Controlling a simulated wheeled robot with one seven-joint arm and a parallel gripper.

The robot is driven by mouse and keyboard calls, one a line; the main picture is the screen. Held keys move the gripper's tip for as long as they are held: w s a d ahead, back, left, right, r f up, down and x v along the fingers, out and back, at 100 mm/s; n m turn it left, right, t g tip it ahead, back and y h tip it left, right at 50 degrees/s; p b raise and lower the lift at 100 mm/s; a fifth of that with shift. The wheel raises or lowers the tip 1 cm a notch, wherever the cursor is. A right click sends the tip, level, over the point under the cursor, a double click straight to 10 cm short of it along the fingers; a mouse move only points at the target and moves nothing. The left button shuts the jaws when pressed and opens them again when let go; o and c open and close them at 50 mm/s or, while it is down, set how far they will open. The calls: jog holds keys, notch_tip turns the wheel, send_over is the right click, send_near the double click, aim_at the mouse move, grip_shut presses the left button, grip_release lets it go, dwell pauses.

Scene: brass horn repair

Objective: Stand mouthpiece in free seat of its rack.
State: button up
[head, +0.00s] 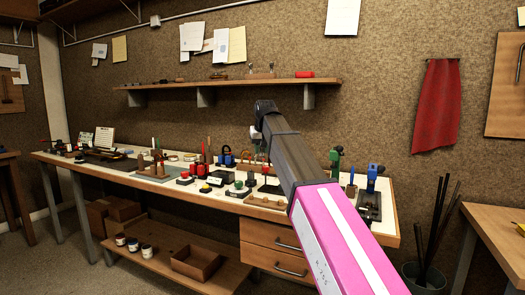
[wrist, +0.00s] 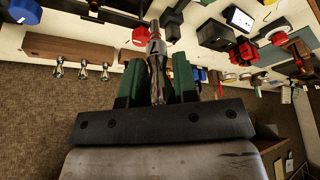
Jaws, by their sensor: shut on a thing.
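The mouthpiece (wrist: 156,48) is a slim silvery metal piece. In the wrist view it sits between the green fingers of my gripper (wrist: 157,72), which is shut on it. A brown wooden rack (wrist: 42,43) lies left of my gripper in that view, with three silvery mouthpieces (wrist: 83,69) in a row along it. The held mouthpiece is beside the rack's right end in the picture and looks apart from it. A free seat cannot be made out. In the head view my arm hides most of this area.
The long workbench (head: 222,196) is crowded with small tools and stands. A red-based black part (wrist: 240,50) and a dark box (wrist: 240,18) are right of my gripper in the wrist view. A wall shelf (head: 170,85) runs above the bench.

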jog(key=shift+r, duration=0.15)
jog(key=shift+r, duration=1.5)
